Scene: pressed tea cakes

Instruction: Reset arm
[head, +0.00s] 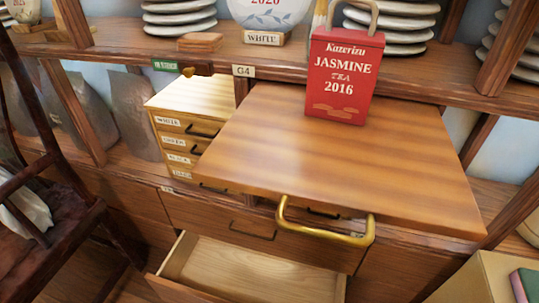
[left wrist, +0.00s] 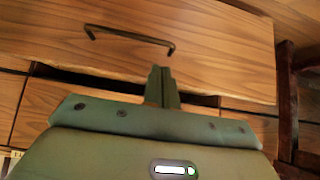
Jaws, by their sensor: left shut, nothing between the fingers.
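My left gripper (left wrist: 163,75) shows in the left wrist view, with its fingers together and nothing between them. Its fingertips lie in front of a wooden drawer front, just below a dark bar handle (left wrist: 130,36) in the picture. I cannot tell whether the fingers touch the wood. Neither gripper shows in the head view, and my right gripper is in no view.
An open drawer (head: 255,268) stands out at the bottom of the head view; its visible inside is empty. Above it a wooden board (head: 300,160) with a brass handle (head: 325,236) juts forward, carrying a red Jasmine tea box (head: 342,75). A dark chair (head: 50,220) stands at left.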

